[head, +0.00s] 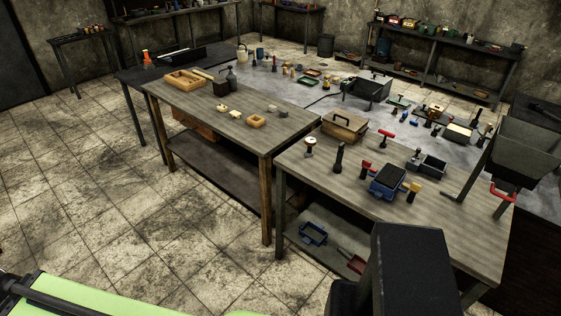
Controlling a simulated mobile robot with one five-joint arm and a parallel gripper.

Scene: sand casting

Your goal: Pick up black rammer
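A slim black upright tool, which looks like the black rammer (339,157), stands on the near right wooden table (440,232), close to its front left edge. It stands apart from its neighbours, between a small round-topped gauge-like item (310,147) on its left and a red-topped tool (366,169) on its right. My gripper's fingers do not show. A dark block at the bottom right and green and black parts at the bottom left look like parts of my own body.
A blue-framed box (387,182), a yellow-topped tool (413,191) and a wooden box (344,126) share the table. Its lower shelf holds a blue frame (313,234). A second wooden table (215,112) stands to the left. The tiled floor (120,200) at left is clear.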

